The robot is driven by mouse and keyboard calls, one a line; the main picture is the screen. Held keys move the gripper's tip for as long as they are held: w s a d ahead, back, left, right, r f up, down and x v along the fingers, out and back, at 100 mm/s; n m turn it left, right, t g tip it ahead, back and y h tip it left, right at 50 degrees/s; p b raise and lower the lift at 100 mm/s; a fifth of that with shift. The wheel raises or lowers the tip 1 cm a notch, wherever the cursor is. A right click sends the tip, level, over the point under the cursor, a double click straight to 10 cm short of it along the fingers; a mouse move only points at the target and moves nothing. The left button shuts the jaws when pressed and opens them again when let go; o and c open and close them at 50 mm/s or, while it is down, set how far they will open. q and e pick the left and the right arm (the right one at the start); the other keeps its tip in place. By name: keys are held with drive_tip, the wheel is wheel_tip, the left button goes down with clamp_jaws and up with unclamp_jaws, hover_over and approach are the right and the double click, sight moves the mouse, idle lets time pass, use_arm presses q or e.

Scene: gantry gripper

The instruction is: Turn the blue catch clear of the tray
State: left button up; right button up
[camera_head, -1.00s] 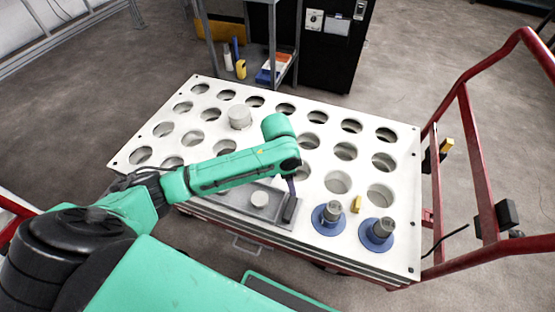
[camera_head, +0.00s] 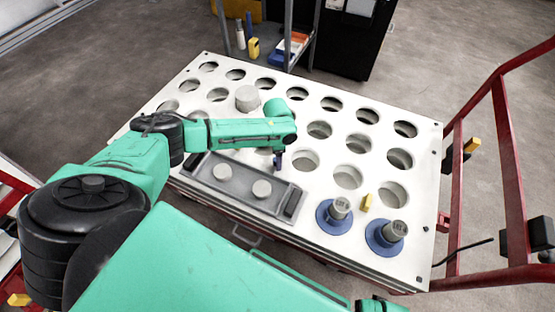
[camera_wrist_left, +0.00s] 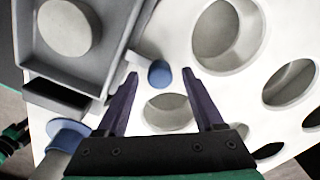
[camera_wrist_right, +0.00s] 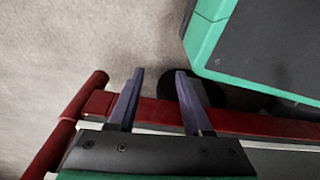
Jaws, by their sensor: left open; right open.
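The grey tray (camera_head: 240,196) lies on the white perforated table top and holds two pale round discs (camera_head: 222,172). It also shows at upper left in the left wrist view (camera_wrist_left: 110,62). A small blue catch end (camera_wrist_left: 159,73) is beside the tray's edge in the left wrist view, at a short grey piece by the tray. My left gripper (camera_wrist_left: 160,74) is open, with a finger on either side of the blue end; contact cannot be told. In the head view the left gripper (camera_head: 278,162) points down at the tray's far side and hides the catch. My right gripper (camera_wrist_right: 160,72) is open and empty.
Two blue-collared grey cylinders (camera_head: 340,208) and a yellow piece (camera_head: 366,203) stand right of the tray. A pale cylinder (camera_head: 247,98) stands farther back. Red cart rails (camera_head: 505,150) rise at right; in the right wrist view a red rail (camera_wrist_right: 240,122) lies near the fingers.

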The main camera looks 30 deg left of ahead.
use_arm(q)
drive_tip(key=shift+f, duration=0.2)
clamp_jaws()
